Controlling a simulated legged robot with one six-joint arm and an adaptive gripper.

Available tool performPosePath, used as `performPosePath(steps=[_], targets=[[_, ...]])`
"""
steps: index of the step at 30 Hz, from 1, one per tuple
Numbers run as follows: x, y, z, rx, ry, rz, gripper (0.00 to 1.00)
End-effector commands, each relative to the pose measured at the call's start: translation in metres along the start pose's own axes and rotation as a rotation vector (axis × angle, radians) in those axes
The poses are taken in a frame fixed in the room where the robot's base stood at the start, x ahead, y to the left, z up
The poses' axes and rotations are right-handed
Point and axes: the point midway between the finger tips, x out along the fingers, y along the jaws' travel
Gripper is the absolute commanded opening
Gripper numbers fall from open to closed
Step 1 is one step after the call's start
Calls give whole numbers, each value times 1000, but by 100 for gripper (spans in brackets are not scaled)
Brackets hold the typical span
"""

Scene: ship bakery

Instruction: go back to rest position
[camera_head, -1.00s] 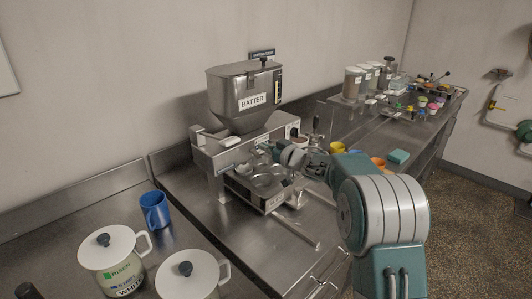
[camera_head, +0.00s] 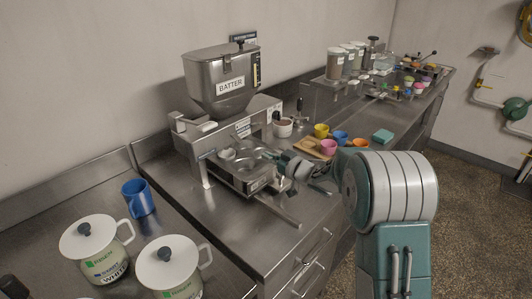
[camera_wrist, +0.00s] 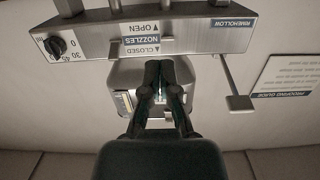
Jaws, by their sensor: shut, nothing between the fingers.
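My gripper shows in the wrist view (camera_wrist: 161,68), its two dark fingers close together with nothing between them. They point toward the batter machine (camera_wrist: 190,38), which appears upside down there with its nozzles label, dial and lever. In the head view my teal-and-grey arm reaches in from the lower right. Its grey wrist end lies at the front right of the batter machine (camera_head: 222,82), beside the lower tray area. The fingertips are hard to make out there, and whether they touch the machine cannot be told.
Lidded canisters (camera_head: 342,62) stand at the back. Open floor (camera_head: 470,220) lies at right.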

Motion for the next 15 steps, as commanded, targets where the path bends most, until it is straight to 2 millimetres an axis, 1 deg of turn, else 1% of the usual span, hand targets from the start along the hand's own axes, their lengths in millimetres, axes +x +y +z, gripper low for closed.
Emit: performPosePath(steps=[5,8,11,12,15], targets=[[2,-3,-1,-3,-2,0,0],[-6,3,-12,-13,-10,42,0],[-22,12,-35,-36,-37,146,0],[-32,16,-45,-46,-54,198,0],[-59,21,-67,-57,-107,329,0]])
